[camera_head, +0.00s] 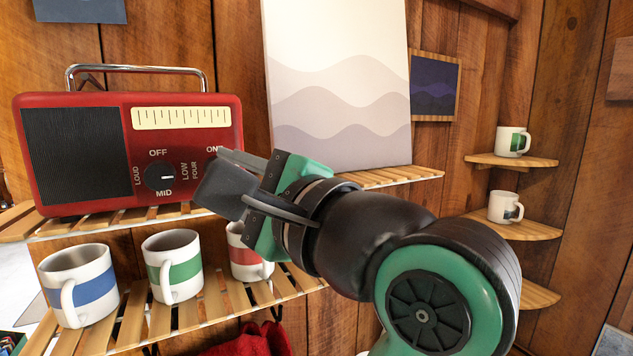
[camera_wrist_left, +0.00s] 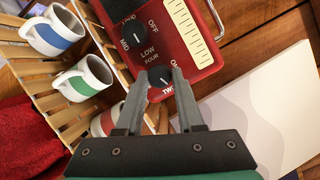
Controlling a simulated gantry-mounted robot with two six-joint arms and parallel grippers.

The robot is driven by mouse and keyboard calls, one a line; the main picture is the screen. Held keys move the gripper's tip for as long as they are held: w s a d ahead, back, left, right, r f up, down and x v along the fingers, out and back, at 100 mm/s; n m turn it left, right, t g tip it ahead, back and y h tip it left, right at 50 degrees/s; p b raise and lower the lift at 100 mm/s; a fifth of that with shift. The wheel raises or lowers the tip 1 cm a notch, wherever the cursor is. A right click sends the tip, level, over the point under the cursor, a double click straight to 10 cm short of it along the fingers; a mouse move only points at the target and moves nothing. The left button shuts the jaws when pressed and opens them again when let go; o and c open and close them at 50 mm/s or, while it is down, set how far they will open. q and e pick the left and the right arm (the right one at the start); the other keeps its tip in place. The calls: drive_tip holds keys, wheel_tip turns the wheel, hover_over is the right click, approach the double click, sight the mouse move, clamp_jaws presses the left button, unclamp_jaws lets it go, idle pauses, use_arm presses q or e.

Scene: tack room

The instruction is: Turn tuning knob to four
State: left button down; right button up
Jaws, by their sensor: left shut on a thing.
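The red radio (camera_head: 85,207) stands on a slatted wooden shelf; it also shows in the left wrist view (camera_wrist_left: 208,62). Its dark round tuning knob (camera_wrist_left: 160,76) has the labels FOUR, ONE and TWO around it. A small pale mark on the knob seems to face the TWO side. My left gripper (camera_head: 214,172) is shut on this knob, with one finger on each side of it in the left wrist view (camera_wrist_left: 160,82). In the head view the gripper hides the knob and most labels. My right gripper is not in view.
A second knob (camera_head: 159,176), labelled OFF, LOW, MID and LOUD, sits left of my gripper. Mugs with blue (camera_head: 79,283), green (camera_head: 173,265) and red (camera_head: 248,252) bands stand on the shelf below. A pale canvas (camera_head: 338,80) leans behind my arm.

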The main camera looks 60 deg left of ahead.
use_arm(q)
drive_tip(key=n+t+h+b, duration=0.1)
drive_tip(key=n+t, duration=0.2)
drive_tip(key=n, duration=0.5)
drive_tip(key=s+n+t+h+b, duration=0.1)
drive_tip(key=n+t+h+b, duration=0.1)
drive_tip(key=n, duration=0.6)
drive_tip(key=n+t+h+b, duration=0.1)
drive_tip(key=n+t, duration=0.4)
drive_tip(key=n, duration=0.4)
drive_tip(key=shift+s+a+r, duration=0.1)
drive_tip(key=shift+s+r, duration=0.15)
drive_tip(key=shift+r, duration=0.05)
idle(1.1)
idle(0.4)
drive_tip(key=c, duration=0.6)
unclamp_jaws()
drive_tip(key=shift+o, duration=0.4)
